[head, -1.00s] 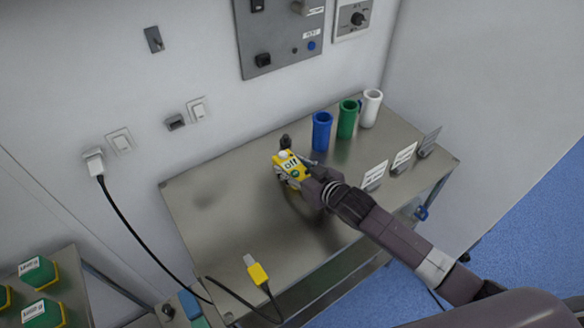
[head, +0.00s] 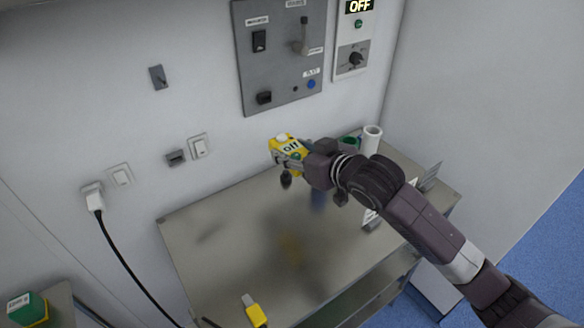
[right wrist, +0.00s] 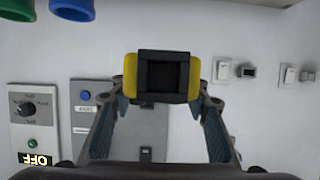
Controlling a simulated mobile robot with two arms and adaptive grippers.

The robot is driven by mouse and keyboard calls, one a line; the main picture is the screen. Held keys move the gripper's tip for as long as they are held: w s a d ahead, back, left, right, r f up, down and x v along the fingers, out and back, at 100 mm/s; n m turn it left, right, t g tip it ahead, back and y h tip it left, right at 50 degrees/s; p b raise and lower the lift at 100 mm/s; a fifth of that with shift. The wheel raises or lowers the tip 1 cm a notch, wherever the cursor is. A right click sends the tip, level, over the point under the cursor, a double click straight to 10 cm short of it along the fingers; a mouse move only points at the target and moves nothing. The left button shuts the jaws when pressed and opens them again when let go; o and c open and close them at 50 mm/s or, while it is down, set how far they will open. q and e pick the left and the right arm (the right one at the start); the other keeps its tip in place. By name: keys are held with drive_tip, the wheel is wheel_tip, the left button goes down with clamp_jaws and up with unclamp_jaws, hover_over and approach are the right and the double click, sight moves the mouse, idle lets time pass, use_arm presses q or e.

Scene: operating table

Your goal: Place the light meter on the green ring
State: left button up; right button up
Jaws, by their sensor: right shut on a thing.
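In the right wrist view the meter (right wrist: 163,77) shows yellow sides and a dark square end between the two fingers. I cannot make out a green ring in these frames. My left gripper is not in view.
A green cup (head: 349,142) and a white cup (head: 371,140) stand at the table's back right; my arm hides the blue cup in the head view. Sign cards stand at the right edge. A yellow plug (head: 256,315) lies at the front. The metal table's (head: 225,235) middle is clear.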

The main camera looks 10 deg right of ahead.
drive_tip(key=shift+r, duration=0.65)
drive_tip(key=shift+n+g+y, duration=0.5)
drive_tip(key=shift+n+y, duration=0.2)
drive_tip(key=shift+y, duration=0.1)
drive_tip(key=s+d+f, duration=0.2)
drive_tip(key=s+f, duration=0.1)
drive_tip(key=s+d+f, duration=0.1)
drive_tip(key=s, duration=0.1)
drive_tip(key=shift+f, duration=0.4)
drive_tip(key=s+d+r+n+g+y, duration=0.1)
drive_tip(key=s+n+y, duration=0.1)
drive_tip(key=s, duration=0.6)
drive_tip(key=s+d+r+n+g+y, duration=0.1)
drive_tip(key=s+d+n+g+y, duration=0.1)
drive_tip(key=s, duration=0.6)
drive_tip(key=shift+d+r+n+g, duration=0.3)
drive_tip(key=shift+r+n, duration=0.1)
drive_tip(key=shift+n, duration=0.1)
drive_tip(key=shift+s, duration=0.1)
drive_tip(key=shift+f, duration=0.15)
